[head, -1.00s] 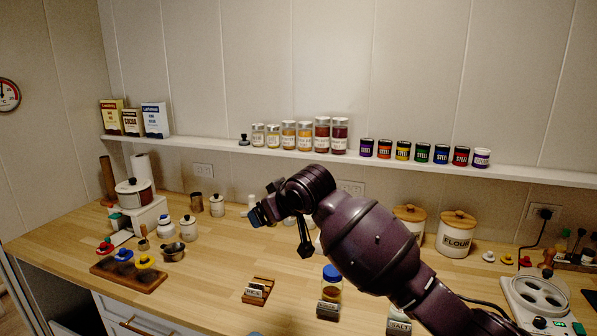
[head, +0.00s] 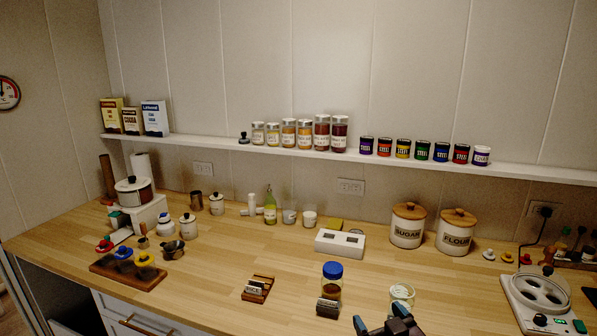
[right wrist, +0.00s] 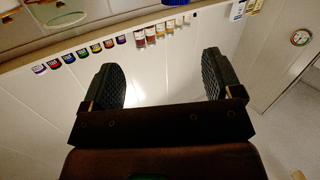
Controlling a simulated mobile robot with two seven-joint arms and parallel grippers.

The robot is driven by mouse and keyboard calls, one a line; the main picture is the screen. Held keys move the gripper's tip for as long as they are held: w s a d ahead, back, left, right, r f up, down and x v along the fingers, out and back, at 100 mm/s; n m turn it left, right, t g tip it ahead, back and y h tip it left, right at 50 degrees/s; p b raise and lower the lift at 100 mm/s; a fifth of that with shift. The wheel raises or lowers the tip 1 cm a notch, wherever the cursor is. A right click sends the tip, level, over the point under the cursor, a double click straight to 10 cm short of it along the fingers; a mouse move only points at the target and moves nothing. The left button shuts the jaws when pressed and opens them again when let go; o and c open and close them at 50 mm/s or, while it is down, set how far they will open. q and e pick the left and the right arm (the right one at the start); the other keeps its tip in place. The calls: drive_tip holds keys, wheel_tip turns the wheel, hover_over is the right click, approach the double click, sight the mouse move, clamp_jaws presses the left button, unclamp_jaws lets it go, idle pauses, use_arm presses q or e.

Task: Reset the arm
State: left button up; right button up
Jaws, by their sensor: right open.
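My right gripper (head: 390,325) shows at the bottom edge of the head view, right of the middle, with only its end in the picture. In the right wrist view the gripper (right wrist: 165,85) has its two dark ribbed fingers wide apart with nothing between them. My left gripper is not in view.
A blue-lidded jar (head: 332,280) stands left of the right gripper. Sugar (head: 407,225) and flour (head: 456,233) canisters stand behind. A white appliance (head: 540,300) is at the right. A wall shelf (head: 230,147) holds several jars and tins. The counter's middle has clear room.

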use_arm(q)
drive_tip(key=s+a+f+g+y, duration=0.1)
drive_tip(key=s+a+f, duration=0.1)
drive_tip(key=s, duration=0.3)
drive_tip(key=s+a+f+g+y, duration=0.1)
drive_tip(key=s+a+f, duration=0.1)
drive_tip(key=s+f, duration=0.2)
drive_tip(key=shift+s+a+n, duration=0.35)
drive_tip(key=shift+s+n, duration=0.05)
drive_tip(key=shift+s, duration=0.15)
use_arm(e)
drive_tip(key=s+d+f+m+g+h, duration=0.1)
drive_tip(key=s+d+f+g+h, duration=0.1)
drive_tip(key=s+d+f, duration=0.3)
drive_tip(key=s+d+f+m+g+h, duration=0.2)
drive_tip(key=s+d+f, duration=0.4)
drive_tip(key=s+f, duration=0.8)
drive_tip(key=s, duration=0.5)
drive_tip(key=shift+s+f+g, duration=0.15)
drive_tip(key=shift+f+g, duration=0.1)
drive_tip(key=shift+g, duration=0.15)
